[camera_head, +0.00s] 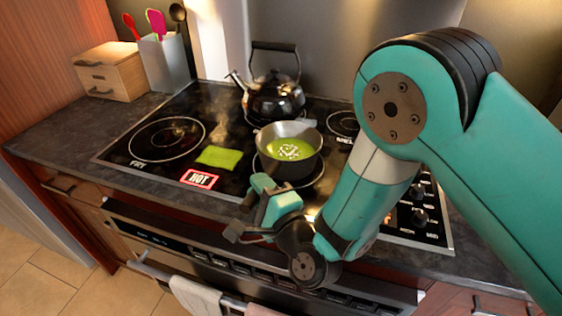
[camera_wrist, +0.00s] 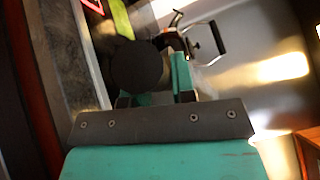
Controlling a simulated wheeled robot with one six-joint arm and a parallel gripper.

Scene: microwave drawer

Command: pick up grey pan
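The grey pan (camera_head: 291,170) stands upright on a front burner and holds green soup with a pale swirl on top. My gripper (camera_head: 252,208) is just in front of the pan, low over the front edge of the stove. Its fingers are apart in the head view and also show apart in the wrist view (camera_wrist: 155,92). A dark rounded shape close to the fingers in the wrist view may be the end of the pan's handle. I cannot tell whether it lies between the fingers. The pan's handle is mostly hidden by my gripper.
A dark kettle (camera_head: 273,98) stands right behind the pan and also shows in the wrist view (camera_wrist: 205,40). A green cloth (camera_head: 219,157) and a HOT sign (camera_head: 199,179) lie left of the pan. A utensil holder (camera_head: 165,64) and wooden box (camera_head: 110,71) stand back left.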

